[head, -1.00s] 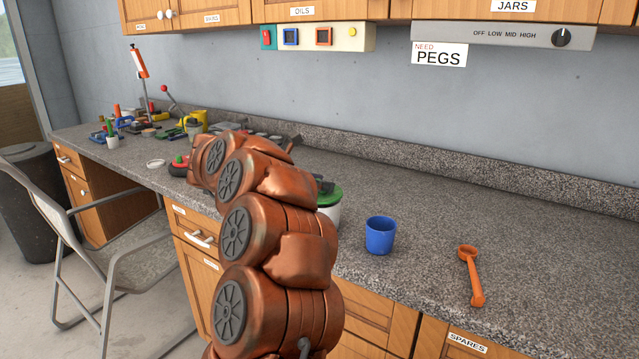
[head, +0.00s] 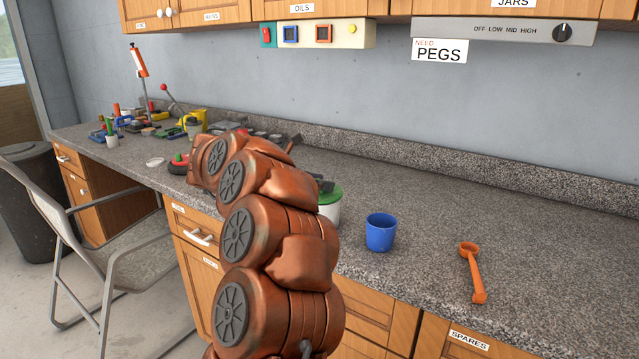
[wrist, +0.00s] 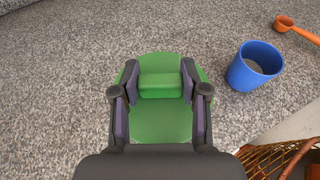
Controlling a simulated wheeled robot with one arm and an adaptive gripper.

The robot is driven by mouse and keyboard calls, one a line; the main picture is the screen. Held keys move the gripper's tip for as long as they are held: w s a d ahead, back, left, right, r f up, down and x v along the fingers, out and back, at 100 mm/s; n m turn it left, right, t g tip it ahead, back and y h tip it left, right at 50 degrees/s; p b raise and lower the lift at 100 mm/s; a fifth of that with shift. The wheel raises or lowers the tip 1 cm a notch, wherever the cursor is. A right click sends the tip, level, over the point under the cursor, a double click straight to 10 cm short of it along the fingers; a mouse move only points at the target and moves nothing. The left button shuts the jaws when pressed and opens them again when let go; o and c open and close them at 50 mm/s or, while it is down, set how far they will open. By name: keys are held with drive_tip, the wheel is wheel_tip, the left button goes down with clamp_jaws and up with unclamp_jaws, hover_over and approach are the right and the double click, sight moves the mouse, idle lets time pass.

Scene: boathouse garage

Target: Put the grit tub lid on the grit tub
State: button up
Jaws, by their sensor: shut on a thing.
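The grit tub lid (wrist: 160,120) is green with a raised block handle. My gripper (wrist: 160,80) is shut on that handle, one finger on each side. In the head view the green lid (head: 331,193) shows past my arm, at the top of the white grit tub (head: 329,212). My arm hides most of both, and my gripper is mostly hidden there. The lid looks about level on the tub's rim, but I cannot tell whether it is fully seated. In the wrist view the lid covers the tub.
A blue cup (head: 381,233) stands just right of the tub. An orange scoop (head: 473,272) lies further right. Several tools and small items crowd the counter's far left. A grey chair (head: 100,240) stands in front. The counter (head: 540,240) is clear at the right.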

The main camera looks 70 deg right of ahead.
drive_tip(key=shift+f+b, duration=0.35)
drive_tip(key=shift+b, duration=0.1)
idle(0.3)
drive_tip(key=o, duration=1.1)
drive_tip(key=shift+o, duration=0.2)
drive_tip(key=v, duration=1.2)
